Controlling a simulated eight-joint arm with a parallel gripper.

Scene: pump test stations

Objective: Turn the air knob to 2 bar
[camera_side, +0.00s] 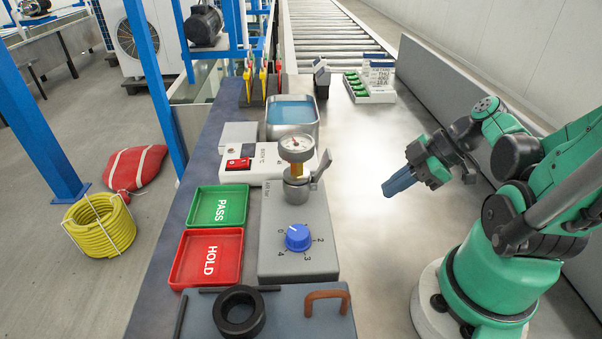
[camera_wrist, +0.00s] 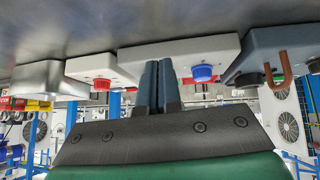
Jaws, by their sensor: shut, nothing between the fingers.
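The blue air knob (camera_side: 298,237) sits on top of the grey air test box (camera_side: 270,267), with printed numbers around it; I cannot read its setting surely. A round gauge (camera_side: 297,143) stands on a brass stem at the box's back, beside a grey lever (camera_side: 321,167). My gripper (camera_side: 387,191) is shut and empty, above the bench to the right of the box, apart from the knob. In the wrist view, which looks upside down, the shut fingers (camera_wrist: 157,64) point toward the box, and the blue knob (camera_wrist: 202,73) shows just right of them.
Green PASS tray (camera_side: 191,207) and red HOLD tray (camera_side: 176,270) lie left of the box. A white box with a red switch (camera_side: 238,163) and a metal water tank (camera_side: 292,131) stand behind. Bench between box and gripper is clear.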

